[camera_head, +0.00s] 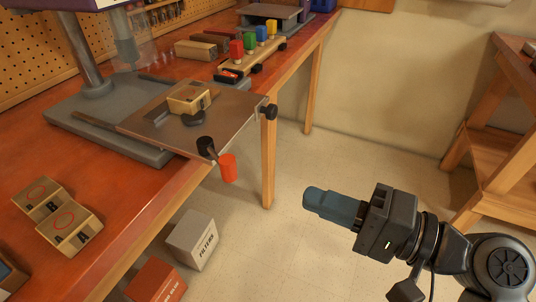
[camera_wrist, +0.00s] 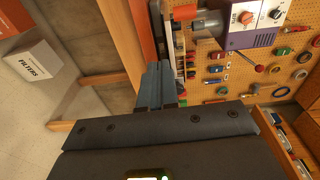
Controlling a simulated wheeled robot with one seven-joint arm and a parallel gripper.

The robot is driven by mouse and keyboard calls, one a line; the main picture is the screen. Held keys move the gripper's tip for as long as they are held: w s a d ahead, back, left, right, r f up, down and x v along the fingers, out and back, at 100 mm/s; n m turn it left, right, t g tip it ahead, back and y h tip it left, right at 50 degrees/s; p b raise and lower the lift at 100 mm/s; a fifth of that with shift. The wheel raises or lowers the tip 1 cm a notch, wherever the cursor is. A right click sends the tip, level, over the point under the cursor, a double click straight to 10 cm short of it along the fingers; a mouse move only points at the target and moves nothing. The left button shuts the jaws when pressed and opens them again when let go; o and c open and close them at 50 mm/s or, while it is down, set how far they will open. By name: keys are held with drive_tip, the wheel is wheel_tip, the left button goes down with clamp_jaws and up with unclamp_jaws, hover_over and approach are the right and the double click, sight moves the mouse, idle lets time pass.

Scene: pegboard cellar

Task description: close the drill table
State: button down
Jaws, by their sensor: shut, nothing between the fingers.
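The drill table (camera_head: 225,118) is a flat grey plate that sticks out past the front edge of the workbench. A small wooden block (camera_head: 188,98) stands on it. A black knob (camera_head: 268,112) is at its front right corner. A crank with a red grip (camera_head: 228,168) hangs at its front edge. My gripper (camera_head: 312,199) is shut and empty, in the air over the floor, to the right of and apart from the drill table. In the wrist view its fingers (camera_wrist: 160,80) are together. I cannot clearly make out the drill table there.
The drill's grey base (camera_head: 70,120) and column (camera_head: 85,50) stand behind the table. Wooden blocks (camera_head: 70,225) lie on the bench at left. A rack of coloured pieces (camera_head: 255,60) stands behind. A filters box (camera_head: 192,240) is below. A wooden shelf (camera_head: 490,170) stands at right.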

drive_tip(key=r, duration=0.2)
drive_tip(key=p, duration=0.1)
approach(187, 144)
drive_tip(key=shift+w+a+f+n+g+y, duration=0.25)
drive_tip(key=shift+w+f+n+g+y, duration=0.1)
drive_tip(key=shift+w+g+y, duration=0.1)
drive_tip(key=x, duration=0.9)
